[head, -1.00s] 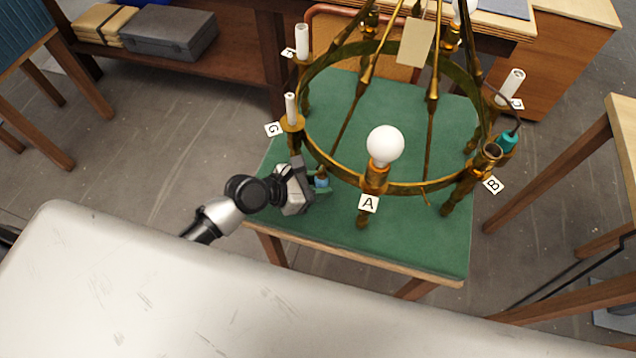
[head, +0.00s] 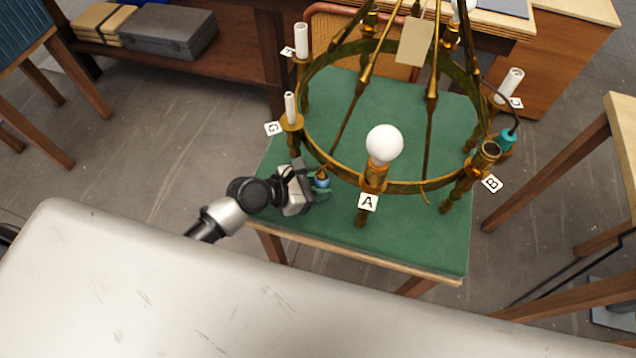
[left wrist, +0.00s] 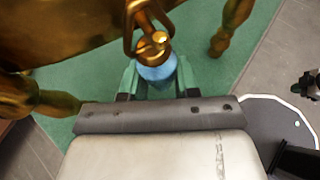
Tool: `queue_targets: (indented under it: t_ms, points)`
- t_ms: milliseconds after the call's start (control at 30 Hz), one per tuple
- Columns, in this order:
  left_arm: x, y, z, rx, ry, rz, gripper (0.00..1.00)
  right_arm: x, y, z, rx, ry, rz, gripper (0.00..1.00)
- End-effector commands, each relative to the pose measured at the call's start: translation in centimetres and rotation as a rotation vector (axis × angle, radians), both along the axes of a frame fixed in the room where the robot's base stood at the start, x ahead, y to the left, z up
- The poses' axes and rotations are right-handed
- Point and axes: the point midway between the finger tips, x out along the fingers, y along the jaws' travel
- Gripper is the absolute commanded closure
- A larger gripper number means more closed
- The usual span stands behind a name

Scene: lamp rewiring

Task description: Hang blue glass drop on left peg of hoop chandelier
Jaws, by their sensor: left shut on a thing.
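The hoop chandelier (head: 415,187) is a brass ring with candle tubes and a white bulb, standing over a green-topped table. My left gripper (head: 318,186) is shut on the blue glass drop (head: 322,181), just outside the ring between the cups tagged G and A. In the left wrist view the drop (left wrist: 157,72) sits between the green fingers (left wrist: 155,82). A brass loop (left wrist: 135,30) stands above it, and a round brass peg end (left wrist: 159,37) shows inside the loop. I cannot tell whether the loop rests on the peg. My right gripper is not in view.
The green tabletop (head: 420,240) is mostly clear below the ring. A pale, scratched surface (head: 130,290) fills the front left. A paper tag (head: 415,41) hangs among the chandelier's rods. A wooden bench (head: 560,165) stands at the right, and a grey case (head: 170,33) lies on a shelf at the back.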

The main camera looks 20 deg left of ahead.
Motion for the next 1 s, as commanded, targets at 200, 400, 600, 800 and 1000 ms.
queue_targets:
  t_ms: [200,400,600,800,1000]
  points:
    - [0.05,-0.02,-0.16,-0.001,-0.001,0.000,1.00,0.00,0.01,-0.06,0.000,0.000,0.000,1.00]
    - [0.04,-0.01,-0.16,-0.001,-0.001,0.000,1.00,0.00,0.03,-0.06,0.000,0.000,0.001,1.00]
    - [0.04,-0.01,-0.16,-0.001,-0.001,0.000,0.50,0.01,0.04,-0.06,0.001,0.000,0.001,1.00]
    - [0.04,-0.01,-0.17,0.000,0.000,0.000,0.39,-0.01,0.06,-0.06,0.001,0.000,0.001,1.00]
    - [-0.14,0.24,-0.06,0.000,0.000,0.000,0.39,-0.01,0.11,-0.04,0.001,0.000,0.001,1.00]
